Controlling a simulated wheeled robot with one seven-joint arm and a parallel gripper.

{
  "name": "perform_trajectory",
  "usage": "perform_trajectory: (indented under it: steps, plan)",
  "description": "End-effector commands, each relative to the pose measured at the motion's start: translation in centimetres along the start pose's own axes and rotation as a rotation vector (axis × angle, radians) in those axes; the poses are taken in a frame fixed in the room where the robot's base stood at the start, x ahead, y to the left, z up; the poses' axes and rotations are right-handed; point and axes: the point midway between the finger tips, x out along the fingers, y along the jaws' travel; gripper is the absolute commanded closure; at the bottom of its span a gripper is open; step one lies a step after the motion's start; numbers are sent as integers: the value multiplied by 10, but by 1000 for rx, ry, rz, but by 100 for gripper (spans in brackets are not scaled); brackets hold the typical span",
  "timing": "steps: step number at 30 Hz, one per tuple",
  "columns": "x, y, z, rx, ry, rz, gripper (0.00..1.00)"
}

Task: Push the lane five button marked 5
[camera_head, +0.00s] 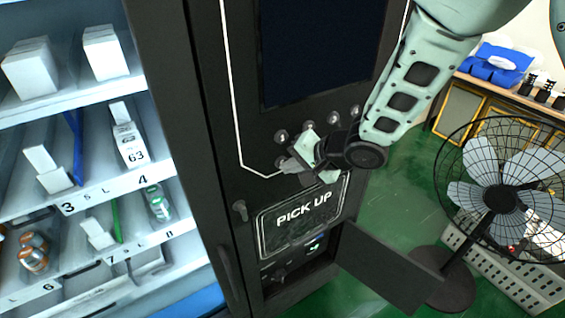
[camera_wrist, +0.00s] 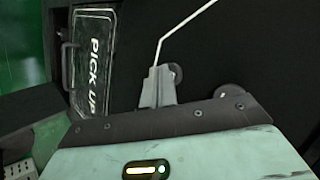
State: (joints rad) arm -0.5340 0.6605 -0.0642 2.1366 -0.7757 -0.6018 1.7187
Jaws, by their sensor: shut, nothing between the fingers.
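The black vending machine front carries two rows of small round metal buttons. The upper row (camera_head: 308,126) shows in the head view. My gripper and wrist cover most of the lower row. No digit on any button is readable, so I cannot tell which is marked 5. My gripper (camera_head: 289,166) is shut and empty, its tips at the left end of the lower row. In the wrist view, the closed fingers (camera_wrist: 157,86) are beside one round button (camera_wrist: 176,72); contact is not clear. Another button (camera_wrist: 230,91) is partly hidden behind my gripper body.
The PICK UP panel (camera_head: 304,214) is below my gripper, with an open flap (camera_head: 394,264) jutting out lower right. A dark screen (camera_head: 318,50) is above the buttons. Shelves of boxes (camera_head: 105,52) stand left. A standing fan (camera_head: 498,198) is at right on green floor.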

Motion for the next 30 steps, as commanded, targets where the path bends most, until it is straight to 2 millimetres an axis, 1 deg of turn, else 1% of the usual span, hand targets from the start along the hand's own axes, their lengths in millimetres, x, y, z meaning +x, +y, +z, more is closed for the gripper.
perform_trajectory:
  steps: [12,23,30]
  plan:
    - [0,0,-1,1,1,0,100]
    - [-10,7,7,1,1,0,100]
    - [-11,8,8,0,1,0,100]
